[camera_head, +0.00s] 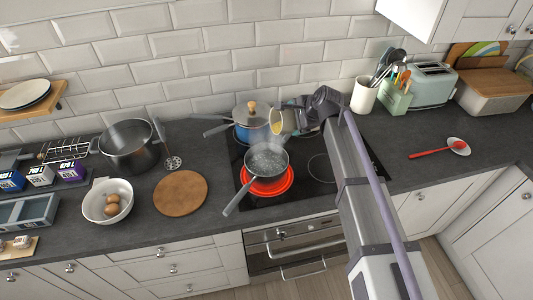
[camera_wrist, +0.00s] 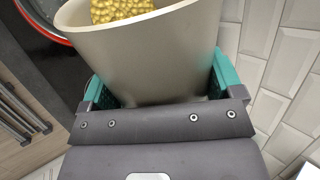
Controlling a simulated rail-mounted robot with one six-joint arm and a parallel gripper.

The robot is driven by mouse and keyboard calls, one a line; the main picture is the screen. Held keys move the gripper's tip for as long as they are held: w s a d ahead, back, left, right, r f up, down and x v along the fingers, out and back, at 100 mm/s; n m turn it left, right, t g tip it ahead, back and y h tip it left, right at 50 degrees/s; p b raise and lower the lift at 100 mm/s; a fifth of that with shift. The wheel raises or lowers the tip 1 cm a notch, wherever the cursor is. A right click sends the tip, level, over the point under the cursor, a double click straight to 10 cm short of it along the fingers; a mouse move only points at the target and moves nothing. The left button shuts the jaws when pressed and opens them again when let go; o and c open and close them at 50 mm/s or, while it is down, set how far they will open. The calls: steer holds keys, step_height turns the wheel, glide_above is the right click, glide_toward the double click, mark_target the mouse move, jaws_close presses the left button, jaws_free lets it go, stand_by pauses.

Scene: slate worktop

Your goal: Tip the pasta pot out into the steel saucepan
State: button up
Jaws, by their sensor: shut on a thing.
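The steel saucepan (camera_head: 268,179) stands on a glowing red hob ring, with bubbling water inside and its handle toward the lower left. My gripper (camera_head: 297,117) is shut on the cream pasta pot (camera_head: 277,121), above and behind the saucepan, slightly to its right. The pot is tilted, its mouth toward the left in the head view. In the wrist view the pasta pot (camera_wrist: 140,55) sits between the teal fingers of my gripper (camera_wrist: 160,95), with yellow pasta visible inside near the rim. The pot's lower part is hidden by my gripper.
A blue pot with a lid (camera_head: 249,133) stands on the rear hob, close to the pasta pot. A large dark pot (camera_head: 130,155), a bowl of eggs (camera_head: 100,212) and a round board (camera_head: 180,194) are left.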

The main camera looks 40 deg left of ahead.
mark_target(286, 111)
steer(key=shift+s+a+r+t+p, duration=0.15)
steer(key=shift+s+r+t+p, duration=0.15)
steer(key=shift+s, duration=0.05)
steer(key=shift+s+a+r+n+t+h+p, duration=0.2)
steer(key=shift+s+r+n+t+h+p, duration=0.15)
steer(key=shift+r+t+h+p, duration=0.15)
steer(key=shift+s+a+r+n+t+h+p, duration=0.25)
steer(key=shift+r+n+t+h+p, duration=0.15)
steer(key=shift+r+t+p, duration=0.15)
stand_by(1.2)
steer(key=shift+s+a+r+n+t+h, duration=0.25)
steer(key=shift+s+r+t+h, duration=0.1)
steer(key=shift+t, duration=0.25)
steer(key=shift+s+a+r+n+t+h, duration=0.1)
steer(key=shift+s+r+n+t+h, duration=0.2)
steer(key=shift+t, duration=0.25)
stand_by(1.8)
